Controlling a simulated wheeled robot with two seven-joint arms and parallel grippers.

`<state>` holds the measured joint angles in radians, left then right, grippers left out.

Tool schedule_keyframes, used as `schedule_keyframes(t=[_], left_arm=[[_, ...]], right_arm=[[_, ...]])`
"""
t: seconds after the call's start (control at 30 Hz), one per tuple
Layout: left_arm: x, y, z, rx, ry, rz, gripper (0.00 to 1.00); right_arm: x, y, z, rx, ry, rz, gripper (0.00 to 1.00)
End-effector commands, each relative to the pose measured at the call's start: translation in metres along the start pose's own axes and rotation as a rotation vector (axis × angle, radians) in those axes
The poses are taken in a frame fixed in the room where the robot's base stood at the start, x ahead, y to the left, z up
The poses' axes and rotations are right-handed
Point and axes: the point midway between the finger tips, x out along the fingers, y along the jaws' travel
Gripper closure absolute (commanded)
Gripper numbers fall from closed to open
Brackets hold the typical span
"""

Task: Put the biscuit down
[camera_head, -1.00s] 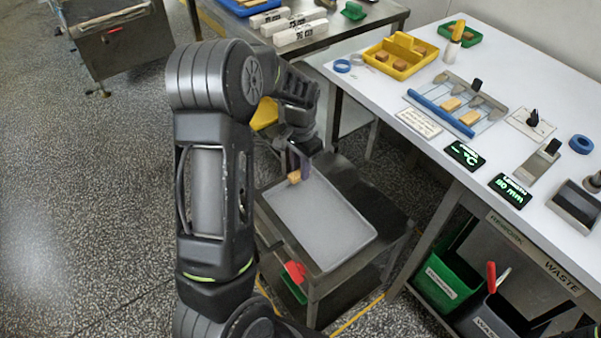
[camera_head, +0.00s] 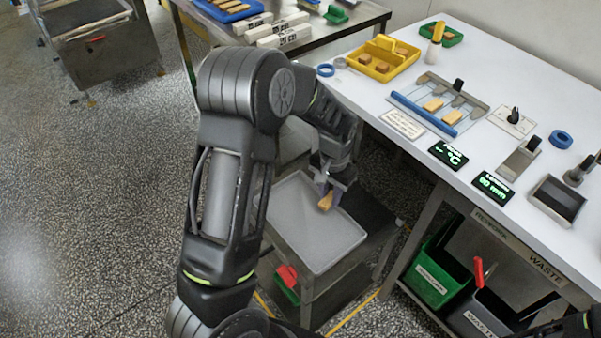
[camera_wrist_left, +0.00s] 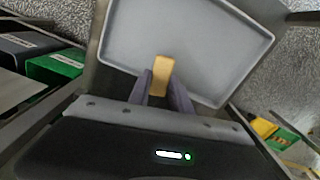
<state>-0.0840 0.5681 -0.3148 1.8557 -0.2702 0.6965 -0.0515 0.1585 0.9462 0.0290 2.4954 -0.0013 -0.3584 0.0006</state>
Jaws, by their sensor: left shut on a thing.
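My left gripper (camera_head: 327,190) is shut on a tan biscuit (camera_head: 326,202). It holds the biscuit over the grey tray (camera_head: 300,235) on the low cart, near the tray's upper right part. In the left wrist view the biscuit (camera_wrist_left: 161,75) stands out between the two fingertips (camera_wrist_left: 161,92), with the bare floor of the tray (camera_wrist_left: 200,40) beyond it. I cannot tell whether the biscuit touches the tray. My right gripper does not show; a dark part of my arm is at the lower right edge.
The white bench (camera_head: 480,90) on the right carries a yellow tray (camera_head: 382,60) of biscuits, a blue-edged fixture (camera_head: 440,105) and displays. Green (camera_head: 437,273) and dark (camera_head: 490,315) bins stand under it. A steel table (camera_head: 330,33) is behind. The tray's left part is clear.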

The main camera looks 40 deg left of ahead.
Motion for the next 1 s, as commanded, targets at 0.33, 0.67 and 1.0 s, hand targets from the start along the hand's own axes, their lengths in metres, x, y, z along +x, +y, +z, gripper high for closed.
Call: schedule_keyframes(t=[0.33,0.67,1.0], left_arm=[[0.012,0.08,0.003,-0.077,0.0,-0.006,0.98],[0.01,0.08,0.003,-0.078,0.001,-0.005,0.98],[-0.049,0.08,-0.009,-0.076,0.005,-0.006,0.98]], right_arm=[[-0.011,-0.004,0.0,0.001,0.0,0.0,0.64],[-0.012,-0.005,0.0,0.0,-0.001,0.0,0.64],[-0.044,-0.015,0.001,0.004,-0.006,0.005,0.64]])
